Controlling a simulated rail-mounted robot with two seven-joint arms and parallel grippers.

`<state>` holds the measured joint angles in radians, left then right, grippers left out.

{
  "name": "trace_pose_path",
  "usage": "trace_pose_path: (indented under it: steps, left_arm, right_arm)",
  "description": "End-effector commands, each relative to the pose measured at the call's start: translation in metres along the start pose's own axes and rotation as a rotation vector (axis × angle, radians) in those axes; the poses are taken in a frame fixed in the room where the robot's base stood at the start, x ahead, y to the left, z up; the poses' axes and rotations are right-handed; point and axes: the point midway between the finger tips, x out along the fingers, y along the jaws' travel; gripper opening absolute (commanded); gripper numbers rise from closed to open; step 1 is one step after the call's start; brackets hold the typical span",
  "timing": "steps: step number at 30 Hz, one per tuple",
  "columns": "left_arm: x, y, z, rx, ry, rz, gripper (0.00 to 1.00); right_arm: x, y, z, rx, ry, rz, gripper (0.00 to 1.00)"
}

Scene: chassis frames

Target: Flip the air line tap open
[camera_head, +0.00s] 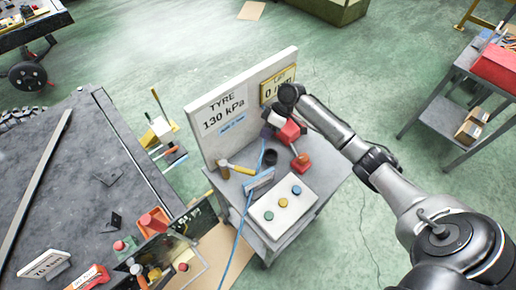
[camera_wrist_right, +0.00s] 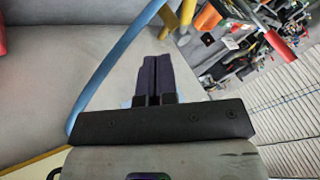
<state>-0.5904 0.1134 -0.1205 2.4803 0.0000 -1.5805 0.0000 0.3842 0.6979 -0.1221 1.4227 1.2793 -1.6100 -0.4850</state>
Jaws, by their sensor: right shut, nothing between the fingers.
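A small yellow lever (camera_head: 240,168) with a pale end lies low at the front of the panel on the grey cart; it looks like the air line tap's handle. A yellow-orange part also shows at the top of the right wrist view (camera_wrist_right: 207,20). A blue air hose (camera_head: 239,232) runs down the cart's front and crosses the left of the right wrist view (camera_wrist_right: 112,62). My right gripper (camera_head: 267,131) is above the cart, to the right of the lever and apart from it. Its dark fingers (camera_wrist_right: 152,78) are shut and empty. My left gripper is out of view.
The white panel (camera_head: 205,108) reads TYRE 130 kPa; a yellow sign (camera_head: 279,84) is partly hidden by my arm. A red part (camera_head: 301,162) and a white box (camera_head: 284,211) with coloured buttons stand on the cart. A dark workbench (camera_head: 75,175) is at left.

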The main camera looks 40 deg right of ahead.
Motion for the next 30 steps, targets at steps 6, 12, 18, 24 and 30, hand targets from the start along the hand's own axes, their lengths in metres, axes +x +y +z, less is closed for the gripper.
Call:
trace_pose_path:
  steps: [6,12,18,24,30]
  left_arm:
    - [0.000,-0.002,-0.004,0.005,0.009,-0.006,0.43]
    - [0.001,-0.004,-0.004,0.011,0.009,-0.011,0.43]
    - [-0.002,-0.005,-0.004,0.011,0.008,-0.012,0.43]
    - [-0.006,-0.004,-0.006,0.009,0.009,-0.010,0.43]
    - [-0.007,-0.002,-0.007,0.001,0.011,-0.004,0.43]
  right_arm:
    - [0.033,-0.001,0.000,-0.002,-0.001,-0.004,0.00]
    - [0.071,-0.001,0.000,0.000,-0.001,-0.003,0.00]
    - [0.100,-0.007,0.000,-0.004,-0.001,-0.003,0.00]
    - [0.112,-0.024,0.003,-0.003,-0.001,0.000,0.00]
    - [0.118,-0.032,0.003,-0.001,-0.001,0.000,0.00]
